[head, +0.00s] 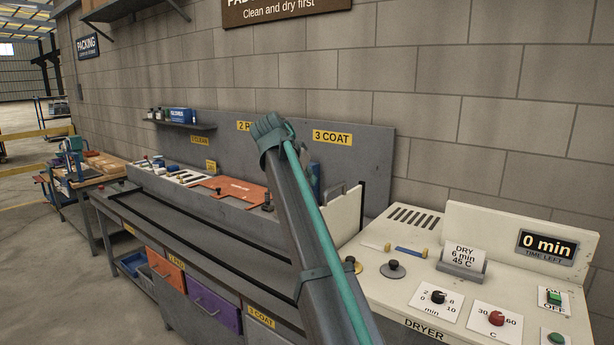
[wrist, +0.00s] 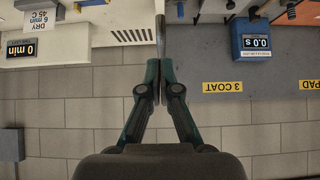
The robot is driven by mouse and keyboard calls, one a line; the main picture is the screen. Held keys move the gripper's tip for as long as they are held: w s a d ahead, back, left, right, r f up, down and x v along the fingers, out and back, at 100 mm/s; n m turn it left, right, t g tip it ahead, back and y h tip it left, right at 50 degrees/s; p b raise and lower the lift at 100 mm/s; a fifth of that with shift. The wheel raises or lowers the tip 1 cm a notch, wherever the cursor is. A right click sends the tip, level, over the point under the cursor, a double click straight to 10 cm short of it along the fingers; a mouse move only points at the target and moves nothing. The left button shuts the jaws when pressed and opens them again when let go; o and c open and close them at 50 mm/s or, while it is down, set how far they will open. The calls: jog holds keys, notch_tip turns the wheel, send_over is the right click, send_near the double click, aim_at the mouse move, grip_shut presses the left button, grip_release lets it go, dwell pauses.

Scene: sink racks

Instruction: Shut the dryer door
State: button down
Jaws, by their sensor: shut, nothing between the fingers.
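The dryer (head: 404,280) is the white cabinet at the right in the head view, labelled DRYER along its front edge. Its top also shows upside down at the upper left of the wrist view (wrist: 110,48). A white upright panel (head: 352,207) with a grey handle stands at its left end, partly behind my arm; I cannot tell whether this is the door. The dryer's front face is out of view. My gripper (wrist: 160,62) is shut and empty in the wrist view, its fingertips by a narrow grey bar (wrist: 160,36).
The dryer top carries knobs, a DRY card (head: 463,258) and a 0 min display (head: 547,245). A block wall (head: 480,130) stands behind.

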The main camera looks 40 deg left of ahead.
jog(key=p, duration=0.3)
send_over(323, 207)
jog(key=s, duration=0.3)
jog(key=f, duration=0.4)
jog(key=shift+w+d+f, duration=0.1)
jog(key=shift+w+f, duration=0.15)
jog(key=shift+f, duration=0.05)
notch_tip(323, 207, down, 2)
jog(key=shift+f+p, duration=0.2)
jog(key=shift+p, duration=0.15)
jog(key=shift+f+p, duration=0.3)
jog(key=shift+f, duration=0.6)
notch_tip(323, 207, down, 15)
jog(key=b, duration=0.8)
jog(key=shift+r, duration=0.3)
